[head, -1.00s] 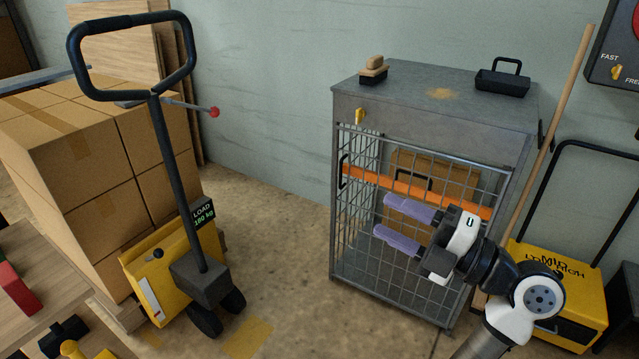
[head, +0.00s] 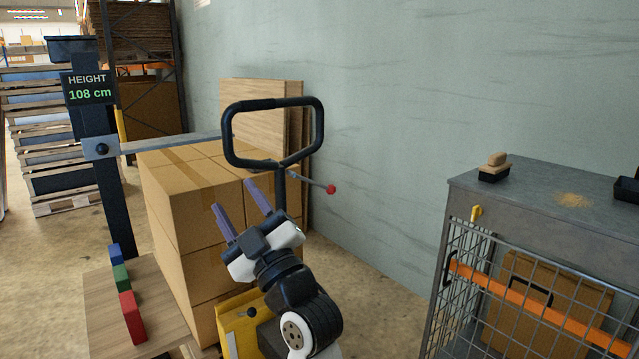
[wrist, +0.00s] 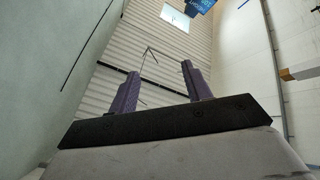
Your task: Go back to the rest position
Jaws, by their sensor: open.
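My gripper (head: 238,205) is in the middle of the head view, in front of the stacked cardboard boxes and the pallet jack handle. Its two purple fingers point up and to the left, spread apart with nothing between them. In the wrist view the open fingers (wrist: 160,90) point up toward the wall and ceiling, and the gap is empty. My gripper is well to the left of the grey cage cabinet (head: 540,235).
Cardboard boxes (head: 190,230) stand behind my gripper, with the pallet jack handle (head: 322,130) beside it. A wooden table (head: 105,300) with coloured blocks is at lower left. A brush (head: 495,168) lies on the cabinet. Floor between jack and cabinet is clear.

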